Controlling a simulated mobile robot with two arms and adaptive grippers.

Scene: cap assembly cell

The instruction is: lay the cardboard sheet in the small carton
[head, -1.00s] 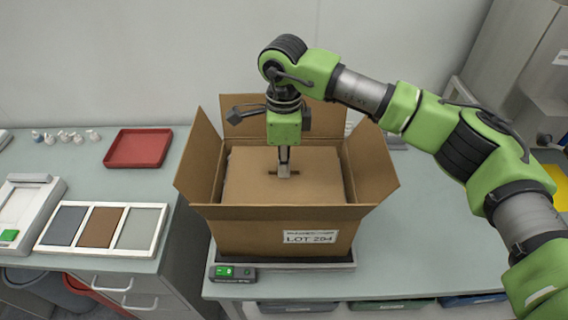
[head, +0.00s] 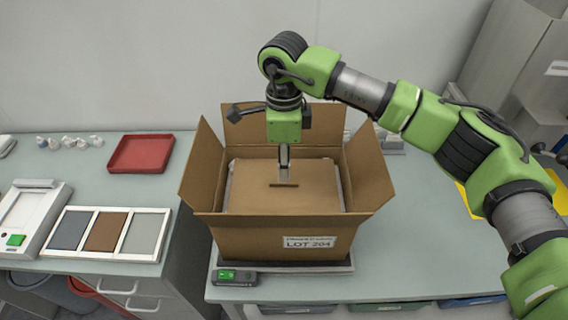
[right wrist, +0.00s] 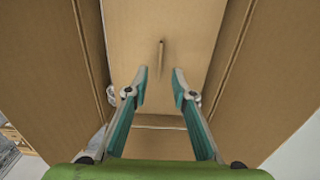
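The brown cardboard sheet (head: 255,178) lies flat inside the small carton (head: 262,236), below the rim, with a short upright tab near its middle. Its four flaps stand open. My right gripper (head: 284,164) points straight down over the sheet, just above the tab. In the right wrist view the gripper (right wrist: 160,72) is open, its two fingers apart with nothing between them. The sheet (right wrist: 130,40) and its tab show beyond the fingertips there. Pale things show in narrow gaps beside the sheet; most of the carton's inside is hidden. My left gripper is out of view.
The carton stands on a scale with a green-lit display (head: 234,277). A red tray (head: 141,153) and several small white pieces are on the left counter. A framed three-panel board (head: 105,233) lies in front. The table right of the carton is mostly clear.

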